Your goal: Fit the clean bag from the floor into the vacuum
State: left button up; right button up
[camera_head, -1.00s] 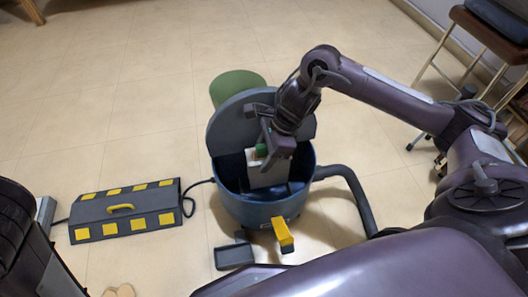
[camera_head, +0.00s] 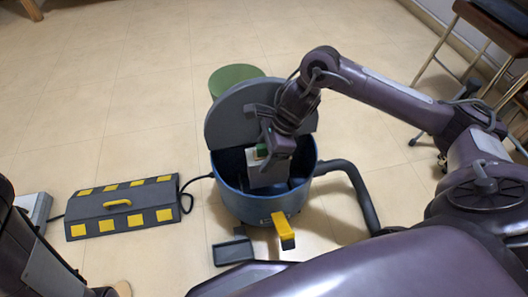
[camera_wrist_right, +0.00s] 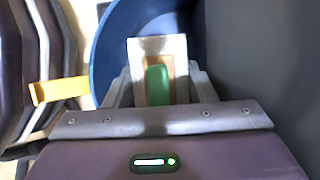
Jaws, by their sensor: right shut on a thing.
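The vacuum is a round blue drum (camera_head: 234,200) on the floor with its grey lid (camera_head: 228,118) raised at the back. My right gripper (camera_head: 268,150) reaches down over the open drum. It is shut on the bag (camera_head: 264,177), a pale block with a green tab, whose lower part is inside the drum. In the right wrist view, the bag's pale plate (camera_wrist_right: 140,60) with its brown patch and green tab lies between the fingers of my right gripper (camera_wrist_right: 158,88). The blue rim (camera_wrist_right: 98,60) curves around it. My left gripper is out of view.
A yellow latch (camera_head: 282,228) juts from the drum's front. A dark hose (camera_head: 362,195) leaves its right side. A grey tray (camera_head: 233,251) lies in front. A grey box with yellow squares (camera_head: 125,207) stands left, and a green cylinder (camera_head: 234,76) behind. Floor beyond is open.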

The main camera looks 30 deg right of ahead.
jog(key=shift+f, duration=0.2)
jog(key=o, duration=1.4)
jog(key=shift+w+r, duration=0.1)
jog(key=shift+w, duration=0.05)
jog(key=shift+c, duration=0.4)
